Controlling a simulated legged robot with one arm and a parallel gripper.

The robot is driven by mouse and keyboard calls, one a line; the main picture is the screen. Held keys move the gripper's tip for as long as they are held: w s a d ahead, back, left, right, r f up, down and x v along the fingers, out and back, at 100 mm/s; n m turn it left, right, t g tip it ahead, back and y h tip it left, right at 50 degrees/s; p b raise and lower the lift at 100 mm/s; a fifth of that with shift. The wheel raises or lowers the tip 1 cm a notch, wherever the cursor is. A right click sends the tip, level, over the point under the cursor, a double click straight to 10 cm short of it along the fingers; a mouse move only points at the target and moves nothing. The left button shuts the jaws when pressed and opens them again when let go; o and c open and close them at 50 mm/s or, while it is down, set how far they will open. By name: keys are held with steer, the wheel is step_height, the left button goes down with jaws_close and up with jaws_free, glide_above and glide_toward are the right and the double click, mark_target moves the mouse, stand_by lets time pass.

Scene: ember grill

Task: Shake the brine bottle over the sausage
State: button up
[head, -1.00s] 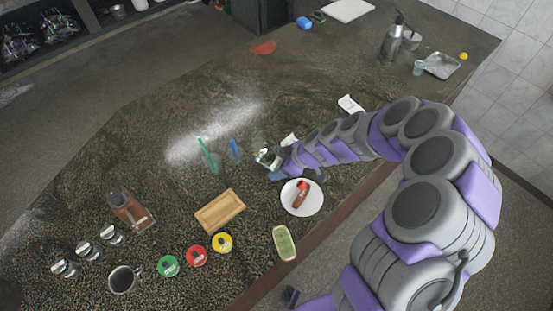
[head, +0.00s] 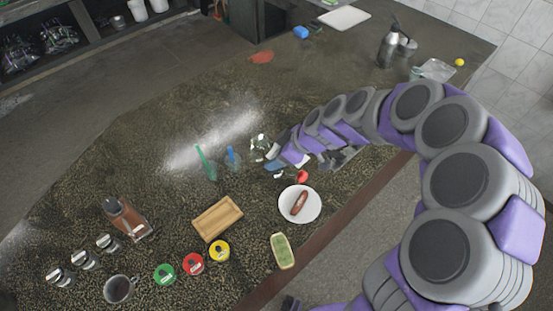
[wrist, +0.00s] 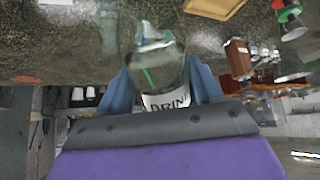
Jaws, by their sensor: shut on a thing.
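My gripper (head: 273,163) is shut on the clear brine bottle (head: 260,143). In the wrist view the bottle (wrist: 158,62) stands between the blue fingers (wrist: 160,85), and part of its white lettered label shows. Its lower end is hidden behind the wrist. The brown sausage (head: 299,203) lies on a round white plate (head: 313,210), to the right of and nearer than the gripper. A red round thing (head: 302,177) shows between the gripper and the plate's far edge; I cannot tell whether it is the bottle's cap. The sausage is not visible in the wrist view.
A wooden tray (head: 217,219) lies left of the plate, and a green-filled dish (head: 283,250) lies nearer. Green, red and yellow lidded jars (head: 193,264) stand at the front. Two glasses with green and blue sticks (head: 231,158) stand just left of the gripper.

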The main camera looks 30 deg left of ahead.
steer(key=shift+a, duration=0.65)
steer(key=shift+a+p, duration=0.1)
steer(key=shift+p, duration=0.3)
steer(key=h+p, duration=0.1)
steer(key=d+h+p, duration=0.1)
steer(key=p, duration=0.1)
steer(key=shift+r+h, duration=0.35)
steer(key=shift+h, duration=0.05)
steer(key=shift+a+h+p, duration=0.15)
steer(key=shift+h+p, duration=0.75)
steer(key=shift+p, duration=0.25)
steer(key=shift+a+t+h+p, duration=0.3)
steer(key=shift+h+p, duration=0.2)
steer(key=shift+h, duration=0.1)
steer(key=shift+d+h, duration=0.1)
steer(key=shift+h, duration=0.4)
steer(key=shift+d, duration=0.3)
steer(key=shift+p, duration=0.3)
